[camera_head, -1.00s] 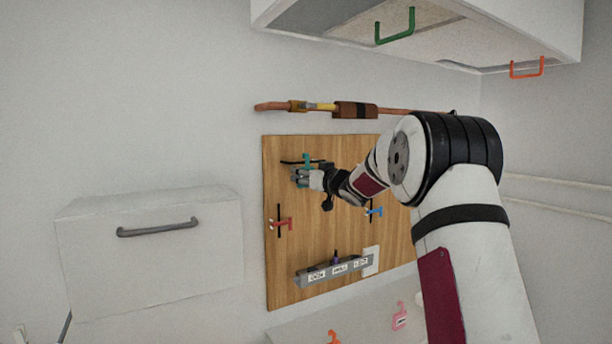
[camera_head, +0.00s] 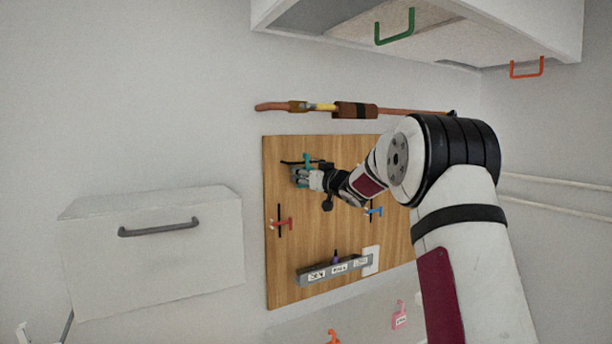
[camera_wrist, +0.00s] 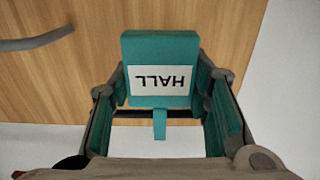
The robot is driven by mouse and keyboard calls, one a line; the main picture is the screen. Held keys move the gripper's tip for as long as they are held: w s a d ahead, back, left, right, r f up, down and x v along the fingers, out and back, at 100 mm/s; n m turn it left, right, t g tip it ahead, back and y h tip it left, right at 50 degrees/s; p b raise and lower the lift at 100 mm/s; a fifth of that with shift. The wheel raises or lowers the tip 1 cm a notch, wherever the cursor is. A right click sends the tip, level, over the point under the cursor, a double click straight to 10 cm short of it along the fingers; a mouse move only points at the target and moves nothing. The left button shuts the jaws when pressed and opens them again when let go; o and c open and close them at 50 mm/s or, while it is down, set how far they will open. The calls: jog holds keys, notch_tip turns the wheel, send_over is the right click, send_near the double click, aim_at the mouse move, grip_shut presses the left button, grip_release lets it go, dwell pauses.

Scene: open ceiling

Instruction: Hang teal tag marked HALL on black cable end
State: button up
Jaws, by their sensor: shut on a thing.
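The teal tag (camera_wrist: 160,47) fills the middle of the wrist view, its white label reading HALL upside down. It also shows as a small teal shape in the head view (camera_head: 307,159). My gripper (camera_wrist: 162,84) is shut on the tag, with a finger at each side of it. In the head view my gripper (camera_head: 301,176) is in front of the upper left of the wooden board. A black cable end (camera_head: 288,162) sticks out left beside the tag there. A dark curved bar (camera_wrist: 38,42), likely this cable, shows at the upper left of the wrist view, apart from the tag.
The wooden board (camera_head: 325,230) carries a red tag (camera_head: 283,223), a blue tag (camera_head: 374,211) and a grey labelled rail (camera_head: 320,274). A copper pipe (camera_head: 400,111) runs above it. A white cabinet (camera_head: 150,260) stands left. Pink (camera_head: 399,319) and orange (camera_head: 333,336) tags lie below.

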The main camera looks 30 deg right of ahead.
jog(key=shift+f, duration=0.7)
dwell(0.3)
jog(key=o, duration=1.2)
jog(key=shift+s, duration=0.1)
jog(key=s, duration=1.2)
jog(key=s+a+m+g+h+b, duration=0.2)
jog(key=s+a+g+h, duration=0.25)
jog(key=s+a, duration=0.5)
jog(key=s+a+f+g+y, duration=0.1)
jog(key=s+a+f+g, duration=0.1)
jog(key=s+a+f, duration=0.3)
jog(key=s+a+f+n+g+y+b, duration=0.1)
jog(key=s+a+f+g, duration=0.2)
jog(key=s, duration=1)
jog(key=s+a+f+g+y, duration=0.2)
jog(key=s+a+f, duration=0.4)
jog(key=s, duration=0.3)
jog(key=shift+a+f+n+g+b, duration=0.35)
jog(key=shift+a+f+g, duration=0.1)
jog(key=shift+f, duration=0.2)
